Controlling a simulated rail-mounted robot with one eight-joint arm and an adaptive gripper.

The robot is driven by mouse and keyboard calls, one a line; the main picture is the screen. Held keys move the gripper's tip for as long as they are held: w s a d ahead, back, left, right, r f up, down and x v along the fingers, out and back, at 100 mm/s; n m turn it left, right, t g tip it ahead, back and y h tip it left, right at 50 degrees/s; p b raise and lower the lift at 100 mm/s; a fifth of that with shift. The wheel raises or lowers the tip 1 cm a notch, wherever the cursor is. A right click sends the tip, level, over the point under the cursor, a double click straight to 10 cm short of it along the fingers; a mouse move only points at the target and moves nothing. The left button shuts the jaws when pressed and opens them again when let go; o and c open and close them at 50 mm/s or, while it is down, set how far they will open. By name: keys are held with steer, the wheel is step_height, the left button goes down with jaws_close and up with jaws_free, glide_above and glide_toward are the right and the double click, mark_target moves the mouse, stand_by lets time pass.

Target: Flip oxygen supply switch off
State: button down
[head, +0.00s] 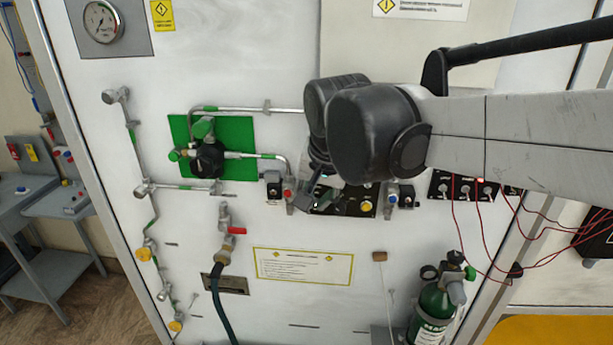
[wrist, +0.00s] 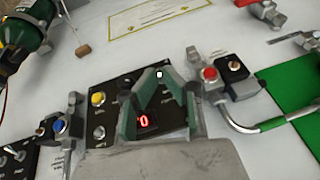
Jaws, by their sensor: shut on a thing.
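A black control panel (head: 352,208) is mounted on the white wall board, partly covered by my gripper (head: 310,195) in the head view. In the wrist view the panel (wrist: 112,84) shows a yellow button (wrist: 98,99), a round knob (wrist: 99,132) and a red lit "0" display (wrist: 144,120). My gripper (wrist: 159,77) is at the panel's upper edge in that view, with its fingertips drawn together. A small pale tip (wrist: 159,74) shows between them, likely a switch lever. The fingers hide its base, and its label cannot be read.
Valve fittings with a red cap (wrist: 209,73) and a blue cap (wrist: 60,126) flank the panel. A green plate with a regulator (head: 207,158) is at left. A green cylinder (head: 434,308) stands lower right. Red wires (head: 478,215) hang from another switch panel.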

steer(key=shift+s+f, duration=0.1)
steer(key=t, duration=0.1)
steer(key=f+t+b, duration=0.1)
steer(key=t, duration=0.1)
steer(key=t+b, duration=0.1)
steer(key=shift+s+a+f+h, duration=0.1)
steer(key=shift+s+f+h, duration=0.2)
steer(key=shift+s, duration=0.1)
steer(key=t+b, duration=0.1)
steer(key=t, duration=0.1)
steer(key=f+t+b, duration=0.1)
steer(key=t+b, duration=0.1)
steer(key=shift+s+n, duration=0.1)
steer(key=shift+n, duration=0.2)
steer(key=shift+f+t+b, duration=0.2)
steer(key=shift+t+b, duration=0.6)
steer(key=shift+b, duration=0.05)
steer(key=c, duration=1.9)
jaws_free()
